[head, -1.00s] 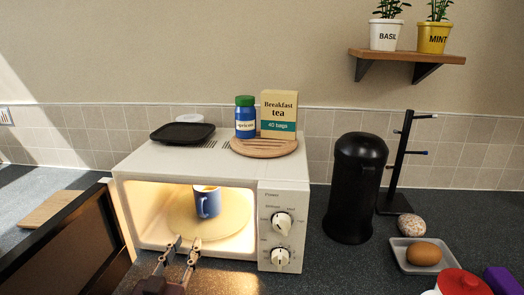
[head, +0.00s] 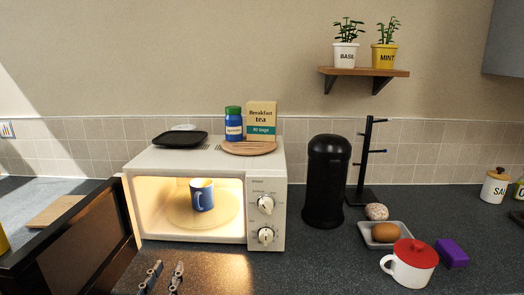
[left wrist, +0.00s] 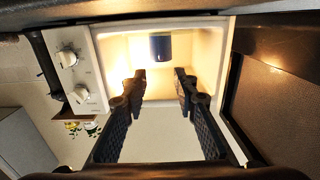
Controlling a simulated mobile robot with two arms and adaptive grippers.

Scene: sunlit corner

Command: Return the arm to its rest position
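My left gripper (head: 162,277) is low in front of the open microwave (head: 265,180) in the head view. Its two fingers are apart with nothing between them; it also shows in the left wrist view (left wrist: 158,80), pointing at the lit cavity. A blue mug (head: 202,195) with a pale inside stands upright on the turntable (head: 226,212) inside the microwave. The mug also shows in the left wrist view (left wrist: 161,47), beyond the fingertips and apart from them. My right gripper is in neither view.
The open microwave door (head: 85,245) stands to the left of the gripper. A black canister (head: 326,182), a mug tree (head: 367,160), a grey tray (head: 366,236) with an egg (head: 385,232), and a red-lidded white mug (head: 410,266) stand to the right. Counter (head: 310,270) before the microwave is clear.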

